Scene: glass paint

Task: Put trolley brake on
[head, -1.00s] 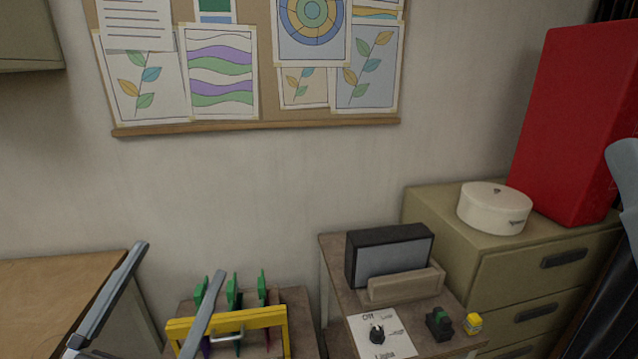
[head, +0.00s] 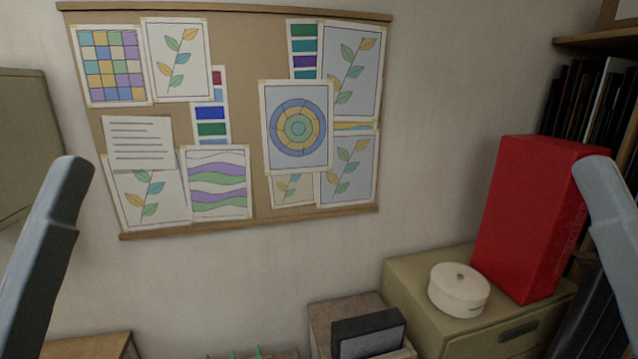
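No trolley or brake can be made out in the head view now. Only grey-blue parts of my two arms show, one at the left edge and one at the right edge. Neither gripper's fingertips can be seen, and nothing held is visible. At the bottom edge, only the green tips (head: 258,352) of some tools show; whatever is below them is out of the frame.
A pinboard (head: 240,150) with drawings hangs on the wall. A beige drawer cabinet (head: 410,275) at the right carries a round white box (head: 459,290) and a tall red box (head: 530,220). A dark framed panel (head: 368,335) stands at the bottom. A wooden surface (head: 85,347) is at lower left.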

